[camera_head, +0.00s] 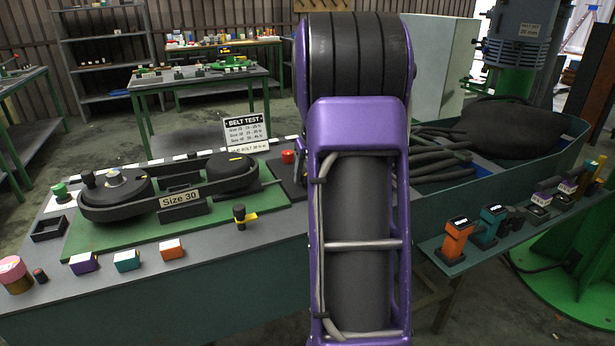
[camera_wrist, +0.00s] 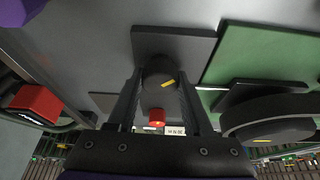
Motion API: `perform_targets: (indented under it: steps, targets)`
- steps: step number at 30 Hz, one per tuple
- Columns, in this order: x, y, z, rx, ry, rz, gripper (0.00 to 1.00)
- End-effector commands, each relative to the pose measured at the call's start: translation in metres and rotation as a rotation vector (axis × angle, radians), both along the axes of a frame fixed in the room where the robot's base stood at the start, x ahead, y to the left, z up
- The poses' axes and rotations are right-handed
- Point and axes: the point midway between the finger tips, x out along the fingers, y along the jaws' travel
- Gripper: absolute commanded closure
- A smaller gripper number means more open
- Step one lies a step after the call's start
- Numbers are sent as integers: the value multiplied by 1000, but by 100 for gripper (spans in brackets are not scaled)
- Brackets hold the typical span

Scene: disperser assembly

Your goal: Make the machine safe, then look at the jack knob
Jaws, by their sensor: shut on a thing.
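In the wrist view my gripper (camera_wrist: 160,82) is shut on a dark round knob (camera_wrist: 157,72) with a yellow mark, one finger on each side. The knob stands on a dark square plate (camera_wrist: 196,46). A red button (camera_wrist: 156,117) shows between the fingers; it also shows in the head view (camera_head: 288,156), just left of my purple arm. My arm hides my gripper and the held knob in the head view. The belt machine (camera_head: 129,202), marked "Size 30", sits on a green board. A small black knob with a yellow tab (camera_head: 240,213) stands at its front edge.
A "BELT TEST" sign (camera_head: 245,131) stands behind the machine. Purple, teal and orange blocks (camera_head: 127,260) line the table front. A side bench (camera_head: 476,262) with several small devices is at right. A bin of dark hoses (camera_head: 575,148) lies behind it.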

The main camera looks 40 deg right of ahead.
Motion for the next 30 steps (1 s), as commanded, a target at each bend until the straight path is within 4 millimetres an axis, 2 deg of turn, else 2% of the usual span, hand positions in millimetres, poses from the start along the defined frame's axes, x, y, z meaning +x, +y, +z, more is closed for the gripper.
perform_targets:
  steps: [30]
  targets:
    - [0, -1, 3, 0, 0, 966, 100]
